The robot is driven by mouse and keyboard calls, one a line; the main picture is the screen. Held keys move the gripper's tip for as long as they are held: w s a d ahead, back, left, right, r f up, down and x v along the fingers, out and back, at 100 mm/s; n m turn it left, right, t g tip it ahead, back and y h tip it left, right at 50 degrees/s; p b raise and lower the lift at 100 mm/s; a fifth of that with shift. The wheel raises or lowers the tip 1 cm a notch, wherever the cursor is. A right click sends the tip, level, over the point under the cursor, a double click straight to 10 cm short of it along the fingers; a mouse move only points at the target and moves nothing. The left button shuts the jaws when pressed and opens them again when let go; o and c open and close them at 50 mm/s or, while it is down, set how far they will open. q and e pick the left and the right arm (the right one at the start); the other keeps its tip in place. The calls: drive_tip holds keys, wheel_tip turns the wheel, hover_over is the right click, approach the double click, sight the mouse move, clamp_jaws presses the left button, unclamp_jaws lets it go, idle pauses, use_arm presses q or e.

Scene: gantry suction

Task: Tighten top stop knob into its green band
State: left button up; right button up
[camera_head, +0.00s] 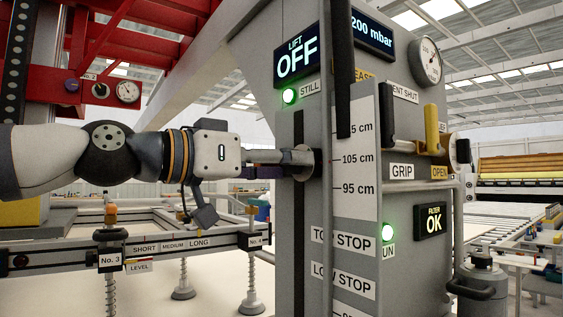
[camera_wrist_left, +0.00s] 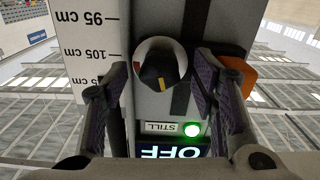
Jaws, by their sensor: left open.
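The top stop knob (camera_wrist_left: 163,72) is a round dark knob with a yellow pointer mark, set in a pale ring beside the scale in the left wrist view. A small reddish patch shows on the ring's left; I cannot make out a green band. In the head view the knob (camera_head: 303,161) sticks out near the 105 cm mark, partly hidden by my fingers. My left gripper (camera_head: 280,160) reaches it from the left. Its two purple-padded fingers are open, one on either side of the knob, with gaps visible in the left wrist view. My right gripper is not in view.
The grey column (camera_head: 290,230) carries a dark vertical slot, a height scale (camera_head: 357,210) and a lift display (camera_head: 297,58) reading OFF. A green lamp (camera_head: 290,96) glows by STILL. A black handle (camera_head: 341,70) hangs right of the knob. A suction frame (camera_head: 175,246) lies below my left arm.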

use_arm(q)
drive_tip(key=c, duration=1.2)
drive_tip(key=shift+o, duration=0.2)
drive_tip(key=shift+f+m, duration=0.1)
drive_tip(key=shift+m, duration=2.8)
drive_tip(key=o, duration=1.2)
drive_tip(key=shift+c, duration=0.2)
